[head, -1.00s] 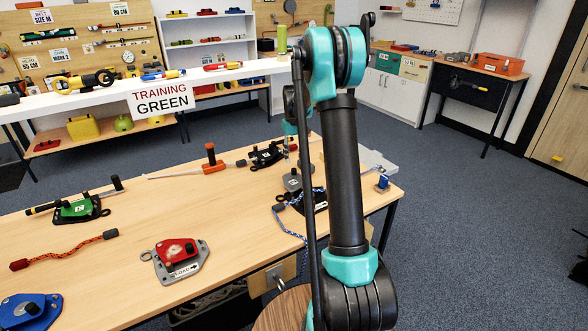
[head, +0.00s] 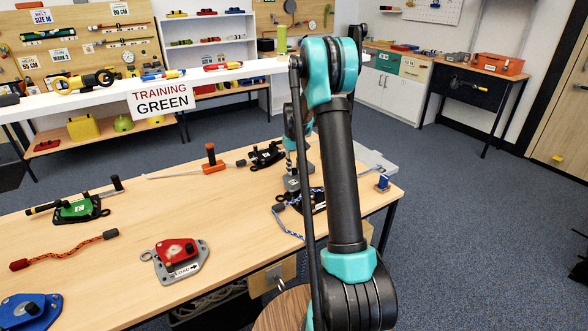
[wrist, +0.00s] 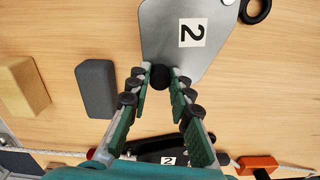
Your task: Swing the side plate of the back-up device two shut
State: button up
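The side plate (wrist: 185,40) of back-up device two is a grey metal plate with a "2" label and an upright black knob (wrist: 160,77) at its edge. In the head view the plate (head: 291,183) sticks out to the left of the device's black body (head: 318,203), swung out from it. My gripper (wrist: 160,75) is down at the plate, one fingertip against each side of the knob, and looks shut on it. In the head view my arm hides part of the body and the gripper is small.
A grey block (wrist: 96,88) and a wooden block (wrist: 22,90) lie beside the plate. Another black device labelled 2 (wrist: 168,159) and an orange-handled tool (wrist: 257,163) are close by. A blue rope (head: 288,230) trails near the body. A red device (head: 176,252) sits nearer on the table.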

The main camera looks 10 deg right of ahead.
grip_shut()
jog(key=shift+d, duration=0.1)
